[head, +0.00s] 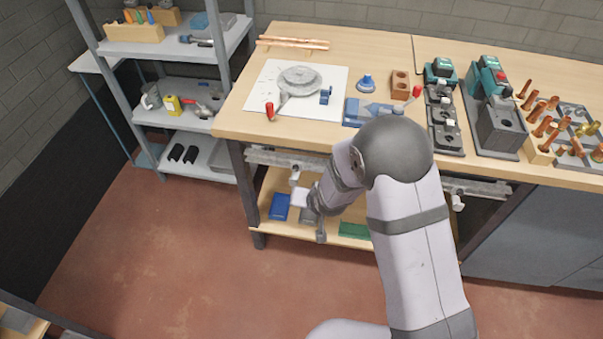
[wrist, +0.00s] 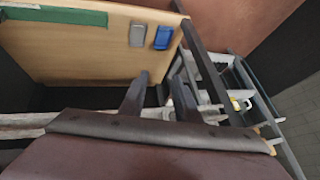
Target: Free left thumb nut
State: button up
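A metal rail (head: 275,157) runs under the front edge of the workbench. A small pale fitting (head: 295,178) hangs below its left part, likely the left thumb nut; a similar one (head: 457,202) hangs at the right end. My gripper (head: 307,205) is beside and just below the left fitting in the head view, partly covered by my wrist. In the wrist view, my gripper (wrist: 160,78) has its two dark fingers apart. A pale piece (wrist: 160,113) shows low between them; I cannot tell whether it is the nut or touches a finger.
The lower shelf (head: 262,225) under the bench holds a blue block (head: 279,207), a grey block and a green board (head: 354,231). A grey shelf rack (head: 215,140) stands to the left. The bench top holds tools and copper parts. The floor in front is clear.

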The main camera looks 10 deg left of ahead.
aim_at(296, 168)
jog(key=w+a+r+m+t+y, duration=0.2)
jog(key=w+a+r+m+t, duration=0.1)
jog(key=w+r, duration=0.2)
jog(key=shift+w+r, duration=0.15)
jog(key=shift+r, duration=0.15)
jog(key=shift+f, duration=0.1)
jog(key=shift+b+x, duration=0.85)
jog(key=shift+x, duration=0.55)
jog(key=shift+b+x, duration=0.55)
jog(key=shift+x, duration=0.3)
jog(key=shift+d, duration=0.1)
grip_shut()
